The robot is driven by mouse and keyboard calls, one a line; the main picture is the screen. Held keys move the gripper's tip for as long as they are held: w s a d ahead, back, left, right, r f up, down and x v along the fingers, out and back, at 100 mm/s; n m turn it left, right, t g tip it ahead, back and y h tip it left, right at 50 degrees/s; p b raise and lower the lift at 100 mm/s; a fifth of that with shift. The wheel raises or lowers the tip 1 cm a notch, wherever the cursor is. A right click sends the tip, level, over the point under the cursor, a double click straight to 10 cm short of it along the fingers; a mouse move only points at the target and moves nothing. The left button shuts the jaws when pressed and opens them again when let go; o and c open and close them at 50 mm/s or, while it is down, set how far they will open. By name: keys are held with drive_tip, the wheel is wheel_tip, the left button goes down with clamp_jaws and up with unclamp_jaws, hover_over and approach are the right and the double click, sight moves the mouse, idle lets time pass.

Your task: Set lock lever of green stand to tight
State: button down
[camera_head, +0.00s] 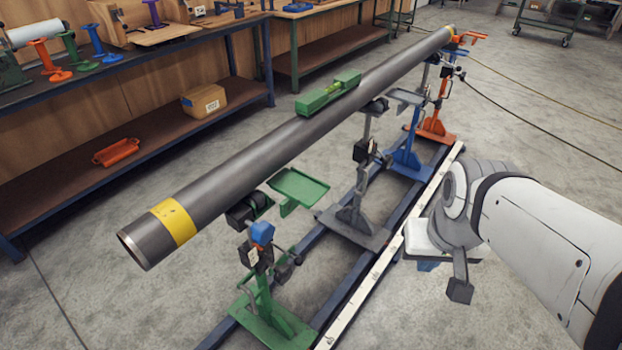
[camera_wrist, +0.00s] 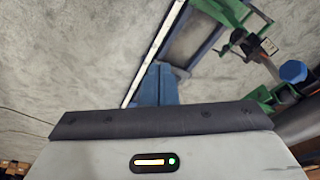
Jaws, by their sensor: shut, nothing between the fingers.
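The green stand (camera_head: 270,318) is at the near end of the pipe, with a roller head under the pipe (camera_head: 300,135). A blue knob (camera_head: 261,233) and a dark part with a pale tag (camera_head: 250,258) are on its upright. Which part is the lock lever, and its setting, I cannot tell. The green stand also shows tilted at the upper right of the wrist view (camera_wrist: 228,12), with the blue knob (camera_wrist: 293,71) at the right edge. My gripper (camera_head: 428,266), with blue fingers (camera_wrist: 155,88), is shut and empty, right of the stand and apart from it.
A grey stand (camera_head: 352,225), a blue stand (camera_head: 405,155) and an orange stand (camera_head: 437,128) line the rail behind the green one. A white strip (camera_head: 400,238) runs beside the rail. A workbench (camera_head: 180,60) is at the back left. Open floor is at the right.

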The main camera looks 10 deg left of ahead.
drive_tip(key=w+d+f+n+t+h+b, duration=0.2)
drive_tip(key=w+f+b, duration=0.35)
drive_tip(key=w, duration=0.35)
drive_tip(key=n+t+y+b, duration=0.1)
drive_tip(key=n+y+b, duration=1)
drive_tip(key=b, duration=0.4)
hover_over(300, 261)
drive_tip(key=a, duration=0.2)
drive_tip(key=f, duration=2.7)
drive_tip(key=shift+d, duration=0.2)
drive_tip(key=shift+d+f+b, duration=0.15)
drive_tip(key=shift+f+b, duration=0.1)
drive_tip(key=shift+f, duration=0.35)
drive_tip(key=shift+d+f+b, duration=0.15)
drive_tip(key=shift+f+b, duration=0.1)
drive_tip(key=shift+f, duration=0.3)
drive_tip(key=shift+d+f+b, duration=0.3)
drive_tip(key=shift+d+f, duration=0.15)
drive_tip(key=shift+f, duration=0.15)
